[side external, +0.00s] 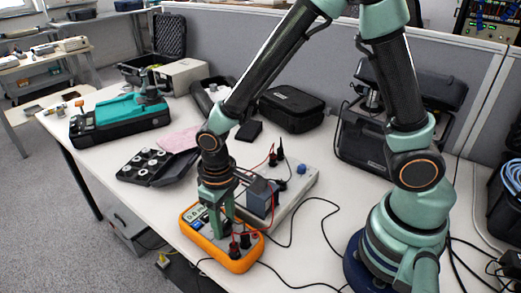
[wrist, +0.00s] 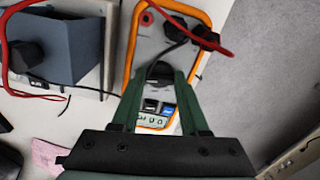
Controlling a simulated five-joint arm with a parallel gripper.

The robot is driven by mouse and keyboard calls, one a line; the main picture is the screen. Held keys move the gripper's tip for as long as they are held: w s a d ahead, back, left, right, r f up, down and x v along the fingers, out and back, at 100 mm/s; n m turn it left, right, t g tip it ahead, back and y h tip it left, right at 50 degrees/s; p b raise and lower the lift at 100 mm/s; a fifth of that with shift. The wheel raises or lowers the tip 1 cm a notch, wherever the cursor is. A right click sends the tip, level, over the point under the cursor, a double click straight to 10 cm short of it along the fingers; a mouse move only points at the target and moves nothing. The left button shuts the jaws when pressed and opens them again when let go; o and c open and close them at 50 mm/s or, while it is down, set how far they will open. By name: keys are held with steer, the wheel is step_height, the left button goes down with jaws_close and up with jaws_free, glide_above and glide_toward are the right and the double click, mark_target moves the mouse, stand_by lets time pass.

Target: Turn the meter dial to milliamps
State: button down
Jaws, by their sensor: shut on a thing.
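The orange-edged meter (side external: 240,264) lies face up near the front edge of the white table. It also shows in the wrist view (wrist: 178,18). Its black dial (wrist: 160,72) sits mid-face in the wrist view, between the green fingers of my gripper (wrist: 160,80). My gripper (side external: 218,230) points down onto the meter face in the side view and is shut on the dial. The fingers hide part of the dial, and I cannot read its setting. Black plugs (wrist: 205,36) and a red jack (wrist: 146,18) are at the meter's far end in the wrist view.
A grey box with a blue-grey block (side external: 262,198) stands beside the meter, with red and black leads running between them. A black tray of round parts (side external: 146,164), a pink cloth (side external: 178,139) and a black case (side external: 292,107) lie further back. Loose black cables cross the table at right.

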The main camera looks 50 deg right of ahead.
mark_target(225, 224)
stand_by(0.3)
steer(key=shift+c, duration=2.1)
jaws_free()
step_height(225, 224, up, 12)
steer(key=shift+r, duration=0.1)
steer(key=s+d+r+m+t, duration=0.1)
steer(key=d+r+t, duration=0.1)
steer(key=d+r, duration=0.2)
steer(key=s+d+r+t, duration=0.2)
steer(key=d+r+t, duration=0.1)
steer(key=d, duration=0.7)
steer(key=shift+d+r+m+t, duration=0.3)
steer(key=shift+r+m, duration=0.1)
steer(key=shift+r, duration=0.1)
